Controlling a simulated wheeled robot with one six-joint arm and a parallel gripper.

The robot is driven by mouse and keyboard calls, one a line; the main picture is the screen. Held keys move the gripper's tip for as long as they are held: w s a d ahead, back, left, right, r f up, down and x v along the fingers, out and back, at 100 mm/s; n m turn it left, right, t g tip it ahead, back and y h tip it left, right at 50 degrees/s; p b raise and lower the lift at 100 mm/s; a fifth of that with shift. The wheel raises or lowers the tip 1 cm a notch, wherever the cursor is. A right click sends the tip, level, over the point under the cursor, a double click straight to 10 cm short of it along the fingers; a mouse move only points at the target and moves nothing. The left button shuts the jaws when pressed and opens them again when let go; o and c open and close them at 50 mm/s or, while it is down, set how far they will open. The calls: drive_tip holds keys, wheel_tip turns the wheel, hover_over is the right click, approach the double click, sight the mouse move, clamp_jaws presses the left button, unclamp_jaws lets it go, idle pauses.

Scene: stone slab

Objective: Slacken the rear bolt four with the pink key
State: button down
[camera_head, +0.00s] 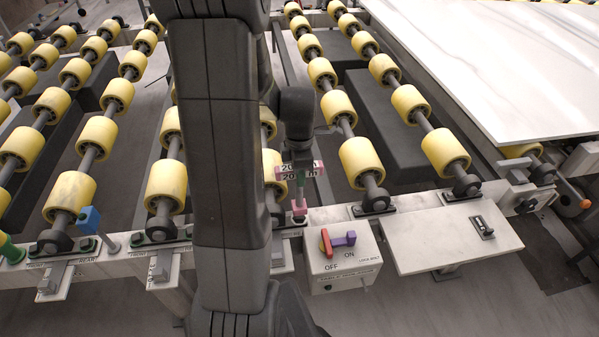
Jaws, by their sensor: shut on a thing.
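The pink key (299,207) has a pink crosspiece marked "20", a greenish shaft and a pink lower end. It hangs roughly upright below my gripper (299,160), which is shut on its top. The fingertips are small and dark, hard to make out. The key's lower end is at the front rail (325,213), beside a bearing mount partly hidden by my arm. I cannot tell whether it touches a bolt. Small green bolts show along the rail, such as by the left bearing (157,229). I cannot tell which is rear bolt four; the rail lettering is too small.
A switch box (340,262) with a red and purple handle, marked OFF and ON, stands just right of the key. Yellow rollers (362,160) fill the area behind. A blue piece (88,220) stands on the left rail. A white slab (500,60) lies at right.

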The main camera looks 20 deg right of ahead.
drive_tip(key=shift+r+p, duration=1.45)
drive_tip(key=shift+r, duration=0.8)
